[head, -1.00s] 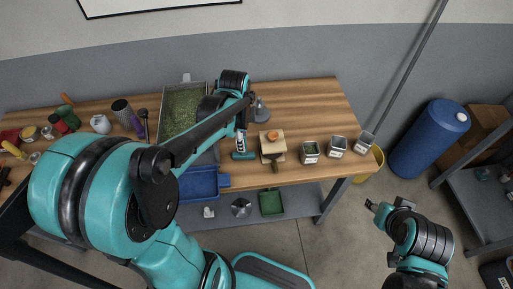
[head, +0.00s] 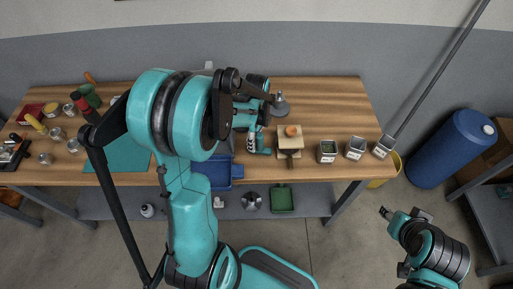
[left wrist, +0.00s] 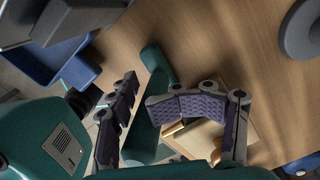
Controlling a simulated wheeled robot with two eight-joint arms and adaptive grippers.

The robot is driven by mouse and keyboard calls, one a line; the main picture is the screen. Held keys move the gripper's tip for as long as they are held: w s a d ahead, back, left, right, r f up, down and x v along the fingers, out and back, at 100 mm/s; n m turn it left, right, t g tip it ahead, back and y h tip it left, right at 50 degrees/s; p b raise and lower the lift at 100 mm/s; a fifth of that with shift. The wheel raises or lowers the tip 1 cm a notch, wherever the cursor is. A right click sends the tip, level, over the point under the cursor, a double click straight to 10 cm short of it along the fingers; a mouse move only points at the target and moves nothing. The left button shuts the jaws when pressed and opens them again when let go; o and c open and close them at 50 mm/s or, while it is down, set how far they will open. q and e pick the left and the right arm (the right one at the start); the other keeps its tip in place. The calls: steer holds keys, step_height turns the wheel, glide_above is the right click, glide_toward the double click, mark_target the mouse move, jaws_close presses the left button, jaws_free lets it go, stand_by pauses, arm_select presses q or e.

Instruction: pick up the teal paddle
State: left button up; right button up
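The teal paddle (head: 263,151) lies on the wooden table left of a small wooden block, partly hidden in the head view by my left arm. In the left wrist view the teal paddle (left wrist: 150,105) runs between the spread fingers of my left gripper (left wrist: 170,115), with purple pads on either side of it. The fingers stand apart and no grip on it shows. In the head view my left gripper (head: 252,140) is small and partly covered. My right gripper (head: 386,212) is at the lower right, off the table, too small to read.
The wooden block (head: 290,144) with an orange knob is close right of the paddle. A grey round-based object (head: 279,106) stands behind. Several small labelled containers (head: 327,151) line the right front edge. A blue bin (head: 221,172) is at the front edge left of the paddle.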

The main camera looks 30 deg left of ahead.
arm_select(q)
steer(key=shift+f, duration=0.8)
steer(key=shift+r, duration=0.1)
steer(key=shift+c, duration=0.6)
jaws_close()
arm_select(e)
steer(key=shift+f, duration=0.3)
arm_select(q)
steer(key=shift+o, duration=0.6)
jaws_free()
steer(key=shift+r, duration=0.1)
